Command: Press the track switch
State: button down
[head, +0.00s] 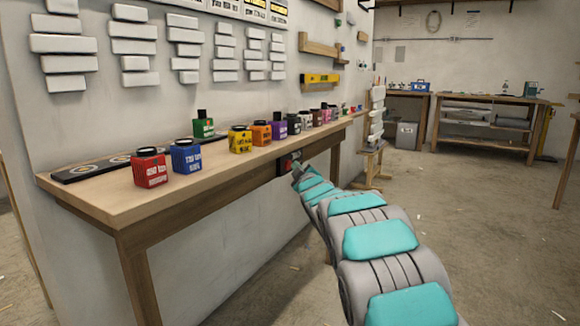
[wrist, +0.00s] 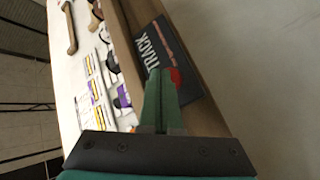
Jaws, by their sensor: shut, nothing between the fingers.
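The track switch is a dark panel with the word "TRACK" and a red button; in the wrist view the panel (wrist: 184,52) is right of centre and its red button (wrist: 176,77) is partly hidden behind my fingers. In the head view the switch (head: 284,165) is a small dark box with a bit of red under the table's front edge. My gripper (wrist: 161,74) is shut and empty, its green fingertips overlapping the button's left side in the wrist view. I cannot tell whether they touch it. In the head view my gripper (head: 297,168) is at the switch, mostly hidden by my arm.
The wooden table (head: 110,195) stands against the wall. Several coloured jars, among them a red one (head: 149,168) and a blue one (head: 186,157), stand on top near a dark track strip (head: 90,169). White blocks hang on the wall. Open floor (head: 450,220) lies to the right.

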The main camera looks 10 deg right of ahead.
jog(key=shift+s+d, duration=0.1)
jog(key=s+d+p, duration=0.2)
jog(key=s+d, duration=0.1)
jog(key=d, duration=0.2)
jog(key=shift+s, duration=0.25)
dwell(0.4)
jog(key=s+d+f+m+g+h, duration=0.2)
jog(key=s+d+f+m+g, duration=0.25)
jog(key=s, duration=0.75)
jog(key=s+d+f+m+g+h, duration=0.1)
jog(key=s+f+m+g+h, duration=0.35)
jog(key=s, duration=0.75)
jog(key=s+a+f+g+y, duration=0.1)
jog(key=s+a+f+g, duration=0.1)
jog(key=s, duration=1.1)
jog(key=s+a+f+m+g+y, duration=0.1)
jog(key=s+f+g, duration=0.4)
jog(key=s, duration=0.9)
jog(key=s+a+f+m+g+y, duration=0.1)
jog(key=s+a+f+g, duration=0.3)
jog(key=s, duration=0.9)
jog(key=shift+s+y, duration=0.2)
jog(key=shift+y, duration=0.25)
